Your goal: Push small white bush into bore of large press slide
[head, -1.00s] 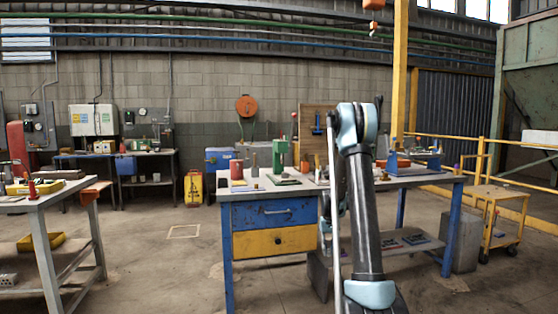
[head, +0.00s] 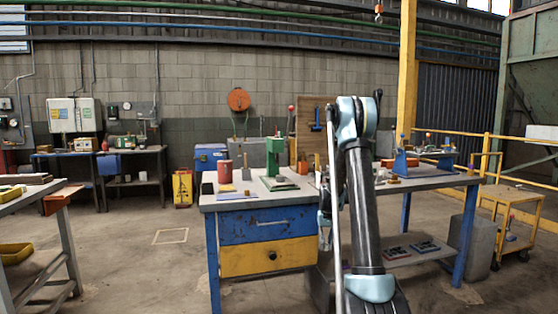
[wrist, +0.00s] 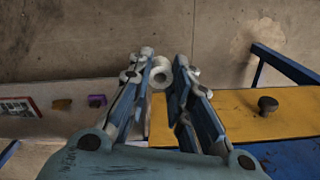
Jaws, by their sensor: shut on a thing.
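My gripper (wrist: 165,75) points down in front of the main bench in the wrist view. It is shut on the small white bush (wrist: 160,73), a short white ring between the fingertips. In the head view my gripper (head: 325,228) is small, beside my arm at the front of the bench, and the bush cannot be made out. A green press (head: 277,168) stands on the bench top. I cannot tell which part is the large press slide, and no bore can be made out. My arm hides part of the bench top.
The main bench has a blue drawer (head: 268,222) and a yellow drawer (head: 270,256). A red can (head: 225,171) stands on top, and a blue fixture (head: 402,162) stands at the right end. A yellow cart (head: 513,205) is at the right.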

